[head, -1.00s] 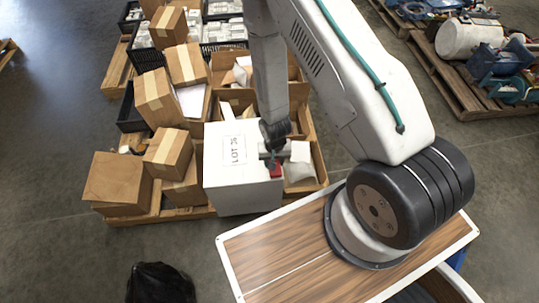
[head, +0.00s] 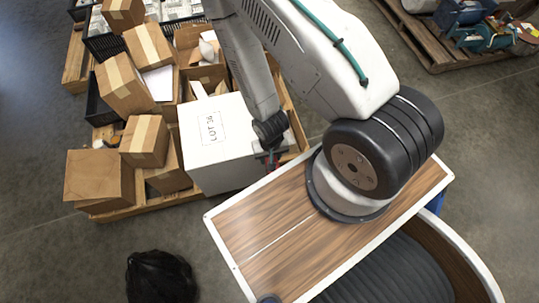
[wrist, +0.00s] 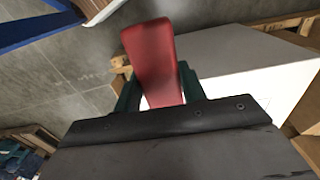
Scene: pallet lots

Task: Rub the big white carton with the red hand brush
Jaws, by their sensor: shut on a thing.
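The big white carton (head: 232,152), marked LOT 36, stands at the front right of the loaded pallet in the head view. It also shows in the wrist view (wrist: 265,85), behind and right of the brush. My gripper (head: 270,158) is at the carton's right side in the head view. It is shut on the red hand brush (wrist: 152,58), whose red body sticks out between the green fingers in the wrist view. The brush's bristles are hidden. I cannot tell whether the brush touches the carton.
Brown cartons (head: 100,180) are stacked left of the white carton, with black crates (head: 104,45) behind. A black bag (head: 160,277) lies on the floor in front. My wood-topped deck is close to the pallet. Another pallet (head: 440,50) stands at the upper right.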

